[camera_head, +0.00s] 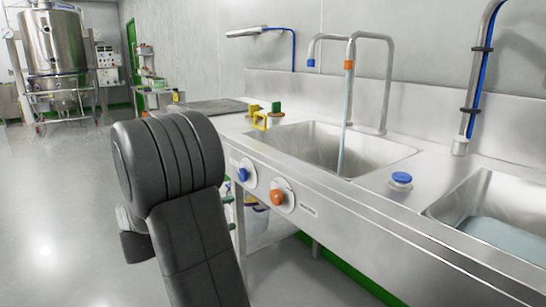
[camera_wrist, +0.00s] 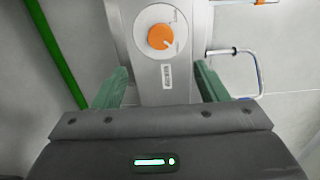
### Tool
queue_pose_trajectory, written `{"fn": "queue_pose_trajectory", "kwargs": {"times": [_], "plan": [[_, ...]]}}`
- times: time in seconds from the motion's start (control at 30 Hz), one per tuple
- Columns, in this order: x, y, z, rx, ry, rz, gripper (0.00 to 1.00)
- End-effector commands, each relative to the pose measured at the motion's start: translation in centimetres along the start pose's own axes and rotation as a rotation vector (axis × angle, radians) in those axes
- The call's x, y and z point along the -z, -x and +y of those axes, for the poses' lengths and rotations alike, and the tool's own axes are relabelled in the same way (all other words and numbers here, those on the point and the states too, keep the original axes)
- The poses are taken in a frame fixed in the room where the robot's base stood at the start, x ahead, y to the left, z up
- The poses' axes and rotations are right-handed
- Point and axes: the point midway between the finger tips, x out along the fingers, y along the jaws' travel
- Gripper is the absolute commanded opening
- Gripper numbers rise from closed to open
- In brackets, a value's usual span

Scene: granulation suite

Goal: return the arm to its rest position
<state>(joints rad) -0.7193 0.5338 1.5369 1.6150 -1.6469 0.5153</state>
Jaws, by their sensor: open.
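In the wrist view my gripper (camera_wrist: 162,76) is open, its two green fingers apart with nothing between them. It faces the front panel of the steel sink unit, with the orange knob (camera_wrist: 160,37) just beyond the fingertips and not touched. In the head view my dark arm (camera_head: 172,165) is bent up in front of the sink unit, left of the orange knob (camera_head: 277,197) and the blue knob (camera_head: 242,174). The gripper itself is hidden in the head view.
The steel sink (camera_head: 330,145) has a tap with an orange band and a thin stream falling into the basin. A second basin (camera_head: 500,215) at right holds water. A blue-topped button (camera_head: 401,179) and small yellow and green items (camera_head: 262,117) are on the counter. Open floor (camera_head: 60,200) lies left.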

Motion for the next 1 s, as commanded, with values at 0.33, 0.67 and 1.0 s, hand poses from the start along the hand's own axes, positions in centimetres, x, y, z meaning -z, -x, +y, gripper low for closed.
{"fn": "queue_pose_trajectory", "kwargs": {"times": [0.33,0.67,1.0], "plan": [[0.2,-6.9,0.2,0.001,-0.003,0.008,0.67],[0.2,-13.3,0.2,0.002,-0.003,0.007,0.67],[0.1,-14.0,-0.6,0.002,0.261,0.003,0.67]]}}
